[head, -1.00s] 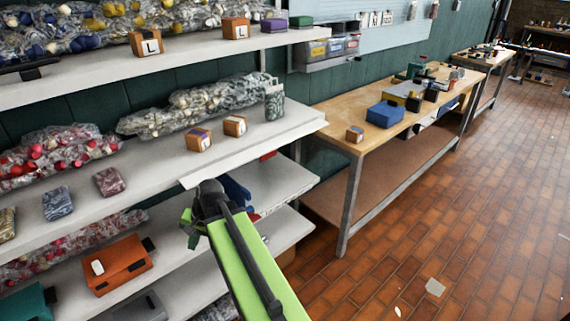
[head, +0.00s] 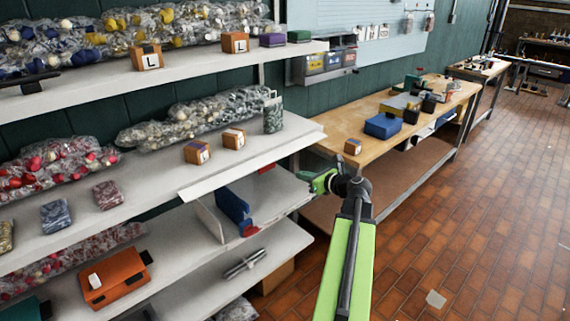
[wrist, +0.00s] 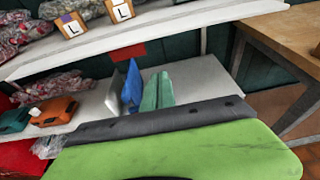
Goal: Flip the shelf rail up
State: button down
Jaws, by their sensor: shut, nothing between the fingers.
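The shelf rail (head: 250,165) looks like a pale strip along the front edge of the middle shelf (head: 130,188), sloping outward and down at its right part. In the wrist view the shelf's front edge (wrist: 150,38) crosses the upper part of the picture. My gripper (head: 316,183) is shut and empty. It is in front of and to the right of the rail's right end, slightly below it, with its fingers toward the left. The green fingers also show in the wrist view (wrist: 157,92). I see no contact with the rail.
Two orange boxes (head: 197,152) and a patterned can (head: 272,118) stand on the middle shelf. A blue upright piece (head: 233,208) and an orange case (head: 115,277) are on lower shelves. A wooden workbench (head: 350,128) stands right. The tiled floor (head: 450,230) is open.

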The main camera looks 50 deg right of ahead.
jog(key=shift+w, duration=0.1)
jog(key=a+b+x, duration=0.1)
jog(key=b+x, duration=0.2)
jog(key=x, duration=0.6)
jog(key=r+p, duration=0.2)
jog(key=d+r+p, duration=0.1)
jog(key=p, duration=0.1)
jog(key=shift+w+r, duration=0.3)
jog(key=shift+w, duration=0.05)
